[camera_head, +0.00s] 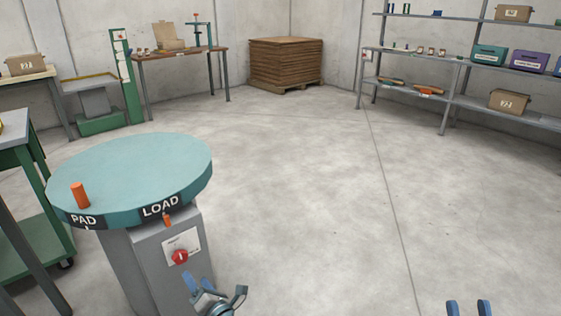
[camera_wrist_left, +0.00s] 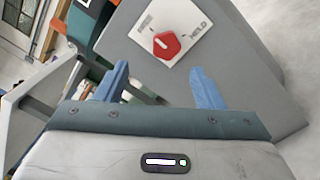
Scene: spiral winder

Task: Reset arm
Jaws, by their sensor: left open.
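My left gripper (camera_head: 214,287) is low in the head view, just right of the winder's grey pedestal (camera_head: 147,262). Its two blue fingers are apart and empty in the left wrist view (camera_wrist_left: 158,86). Beyond them a red knob (camera_wrist_left: 166,45) sits on a white plate on the pedestal's face. The knob also shows in the head view (camera_head: 180,257), apart from the fingers. A round teal turntable (camera_head: 135,165) tops the pedestal, with PAD and LOAD labels on its rim. My right gripper (camera_head: 469,307) shows only as two separated blue fingertips at the bottom edge, with nothing visible between them.
An orange peg (camera_head: 80,195) stands on the turntable. A green-framed cart (camera_head: 40,235) is close at left. Shelves (camera_head: 455,95) with boxes stand back right, and a pallet stack (camera_head: 286,63) and workbench (camera_head: 180,53) at the back. The middle floor (camera_head: 300,190) is clear.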

